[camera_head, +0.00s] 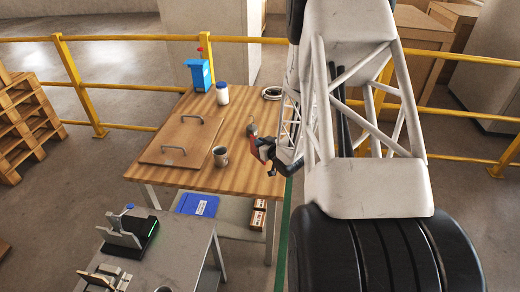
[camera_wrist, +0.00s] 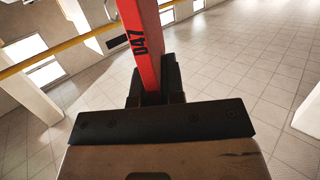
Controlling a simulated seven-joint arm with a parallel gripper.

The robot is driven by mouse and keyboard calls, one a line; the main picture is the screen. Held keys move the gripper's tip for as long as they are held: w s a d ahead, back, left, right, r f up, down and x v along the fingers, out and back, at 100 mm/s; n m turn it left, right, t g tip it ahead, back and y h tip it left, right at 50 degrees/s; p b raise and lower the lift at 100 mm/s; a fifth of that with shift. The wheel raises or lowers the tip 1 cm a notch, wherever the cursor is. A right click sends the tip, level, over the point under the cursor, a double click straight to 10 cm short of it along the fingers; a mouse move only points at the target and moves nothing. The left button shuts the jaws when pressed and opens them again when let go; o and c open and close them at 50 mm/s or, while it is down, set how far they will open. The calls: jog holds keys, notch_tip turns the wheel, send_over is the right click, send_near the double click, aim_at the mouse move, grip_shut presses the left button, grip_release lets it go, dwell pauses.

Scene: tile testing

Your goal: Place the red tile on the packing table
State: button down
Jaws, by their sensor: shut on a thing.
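My gripper (camera_wrist: 155,92) is shut on the red tile (camera_wrist: 146,45), which stands up between the dark fingers in the wrist view and bears dark markings. In the head view my gripper (camera_head: 268,153) is at the right edge of the wooden-topped table (camera_head: 230,128), and a small red part of the tile (camera_head: 261,142) shows there. The tile appears held above the tabletop; the exact gap cannot be told. My arm hides some of the area to the right of the table.
On the table are a board with two handles (camera_head: 183,138), a mug (camera_head: 220,156), a white jar (camera_head: 222,94), a blue device (camera_head: 200,73) and a ring-shaped item (camera_head: 271,93). A grey table (camera_head: 175,255) with devices stands in front. Yellow railing (camera_head: 130,126) runs behind.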

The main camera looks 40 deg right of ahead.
dwell(0.3)
jog(key=shift+w+d, duration=0.15)
jog(key=shift+w, duration=0.1)
jog(key=shift+w+f, duration=0.1)
jog(key=shift+f, duration=1.7)
jog(key=shift+f, duration=0.1)
jog(key=c, duration=1.2)
grip_release()
jog(key=s+r, duration=0.1)
jog(key=s, duration=0.7)
jog(key=s+r, duration=0.1)
jog(key=s, duration=0.2)
jog(key=shift+s+r, duration=0.3)
jog(key=shift+s, duration=0.1)
